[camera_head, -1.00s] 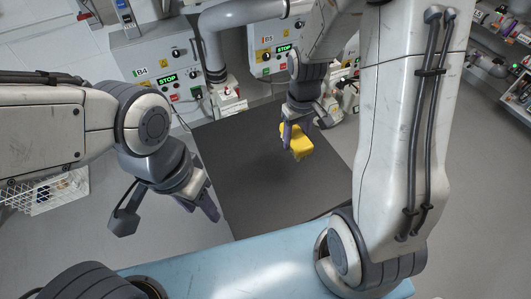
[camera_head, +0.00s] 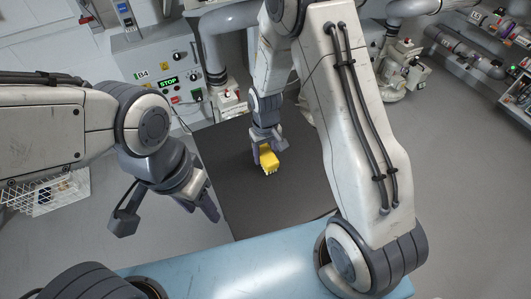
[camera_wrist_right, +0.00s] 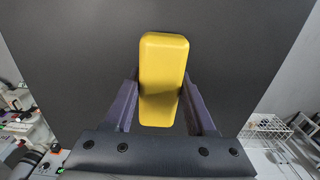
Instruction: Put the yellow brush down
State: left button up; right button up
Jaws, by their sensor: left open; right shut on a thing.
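The yellow brush (camera_head: 269,160) is held in my right gripper (camera_head: 265,152), over the dark mat. In the right wrist view the brush (camera_wrist_right: 162,75) is a yellow block upright between the two purple-grey fingers (camera_wrist_right: 163,105), with the dark surface behind it. I cannot tell whether its underside touches the mat. My left gripper (camera_head: 203,200) is open and empty, left of the mat's near left part.
The dark mat (camera_head: 265,205) is bare around the brush. A light blue surface (camera_head: 235,260) lies in front. A control box marked B4 (camera_head: 160,75) stands behind, with grey pipes beside it. A white wire basket (camera_head: 50,193) is at the left.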

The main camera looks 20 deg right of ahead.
aim_at(265, 152)
jog(key=shift+f, duration=0.15)
jog(key=o, duration=1.2)
notch_tip(265, 152, up, 12)
jog(key=shift+f+b, duration=0.15)
jog(key=shift+b, duration=0.25)
jog(key=s+a+r+n, duration=0.2)
jog(key=s+a+r, duration=0.2)
jog(key=s, duration=0.7)
jog(key=s+a+r+n+y, duration=0.1)
jog(key=s+a+r+n, duration=0.2)
jog(key=s, duration=0.8)
notch_tip(265, 152, up, 2)
jog(key=shift+s+a+r, duration=0.1)
jog(key=shift+s+a, duration=0.3)
jog(key=shift+a, duration=0.25)
